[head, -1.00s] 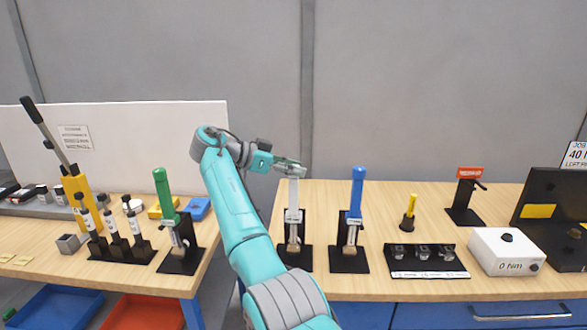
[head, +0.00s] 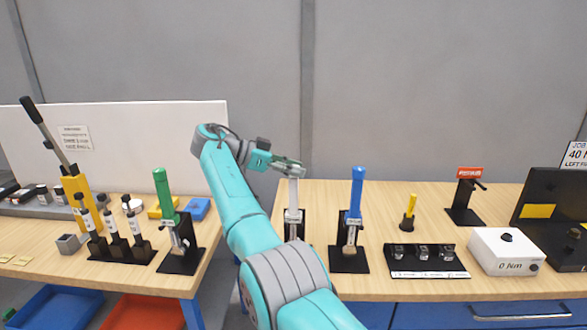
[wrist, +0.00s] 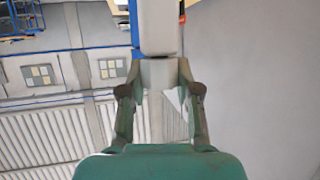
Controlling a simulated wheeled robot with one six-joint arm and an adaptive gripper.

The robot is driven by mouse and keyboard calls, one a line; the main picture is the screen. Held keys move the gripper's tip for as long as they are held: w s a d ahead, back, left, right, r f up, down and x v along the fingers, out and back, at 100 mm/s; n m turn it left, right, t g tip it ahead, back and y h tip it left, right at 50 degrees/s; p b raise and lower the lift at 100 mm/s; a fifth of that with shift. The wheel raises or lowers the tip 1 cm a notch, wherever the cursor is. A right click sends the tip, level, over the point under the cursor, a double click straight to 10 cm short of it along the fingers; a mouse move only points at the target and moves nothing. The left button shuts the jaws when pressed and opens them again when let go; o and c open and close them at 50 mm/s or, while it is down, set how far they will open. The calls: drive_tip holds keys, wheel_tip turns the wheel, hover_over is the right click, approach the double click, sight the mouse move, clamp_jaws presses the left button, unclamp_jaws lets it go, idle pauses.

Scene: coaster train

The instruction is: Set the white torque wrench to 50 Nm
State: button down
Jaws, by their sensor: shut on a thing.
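The white torque wrench (head: 293,197) stands upright in a black stand, left of the blue-handled wrench. My gripper (head: 298,169) is at the top of its handle, and my arm hides part of its stand. In the wrist view, my gripper (wrist: 160,80) is shut on the end of the white handle (wrist: 160,30). The setting on the wrench's scale is too small to read.
The blue-handled wrench (head: 357,195) stands close on the right and a green-handled wrench (head: 165,200) farther left. A black socket tray (head: 425,261), a yellow-handled tool (head: 409,208) and a white box reading 0 Nm (head: 506,250) are to the right.

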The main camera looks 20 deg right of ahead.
drive_tip(key=c, duration=0.8)
unclamp_jaws()
drive_tip(key=shift+f, duration=0.15)
wheel_tip(320, 180, up, 10)
drive_tip(key=shift+r, duration=0.1)
